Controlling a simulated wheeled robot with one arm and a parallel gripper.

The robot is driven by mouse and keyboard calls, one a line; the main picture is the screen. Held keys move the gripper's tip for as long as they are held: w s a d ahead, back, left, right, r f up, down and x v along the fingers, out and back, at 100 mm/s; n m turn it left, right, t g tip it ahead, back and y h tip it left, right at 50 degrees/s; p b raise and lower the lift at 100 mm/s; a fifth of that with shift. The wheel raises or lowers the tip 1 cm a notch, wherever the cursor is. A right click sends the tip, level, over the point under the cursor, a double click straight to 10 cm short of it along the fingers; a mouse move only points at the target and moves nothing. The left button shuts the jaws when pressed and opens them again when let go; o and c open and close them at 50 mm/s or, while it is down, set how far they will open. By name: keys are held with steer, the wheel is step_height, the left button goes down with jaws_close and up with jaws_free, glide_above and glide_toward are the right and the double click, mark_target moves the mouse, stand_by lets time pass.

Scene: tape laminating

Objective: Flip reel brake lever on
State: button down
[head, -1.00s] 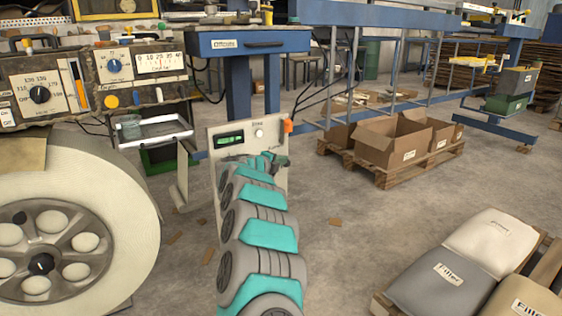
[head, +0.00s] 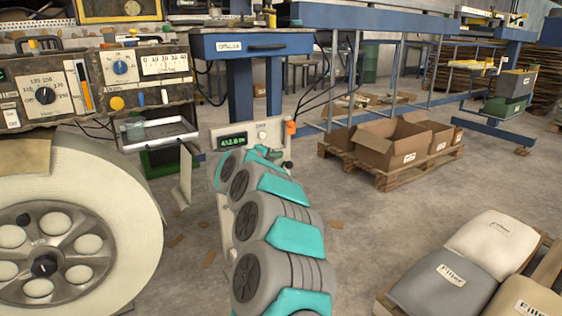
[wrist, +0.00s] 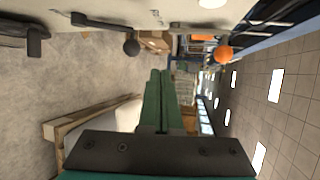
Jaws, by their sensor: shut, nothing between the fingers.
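A pale upright panel (head: 238,135) with a lit green readout stands right of the large reel (head: 140,215). In the wrist view, a dark lever with a black ball end (wrist: 131,47) sticks out from the panel face. An orange ball knob (wrist: 223,52) lies farther along it, and shows at the panel's right edge in the head view (head: 291,127). I cannot tell from a label which is the brake lever. My gripper (wrist: 160,75) is shut and empty, its green fingertips apart from both knobs.
A control box (head: 95,85) with dials stands above the reel at left. A pallet with cardboard boxes (head: 390,140) is behind at right, and filler bags (head: 445,280) lie at front right. The floor between is mostly clear.

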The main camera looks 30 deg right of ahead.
steer(key=s+a+r, duration=0.1)
steer(key=a, duration=0.1)
steer(key=s+a+r, duration=0.1)
steer(key=r, duration=0.1)
steer(key=shift+s+a+r, duration=0.2)
steer(key=shift+a+r, duration=0.1)
steer(key=shift+a, duration=0.1)
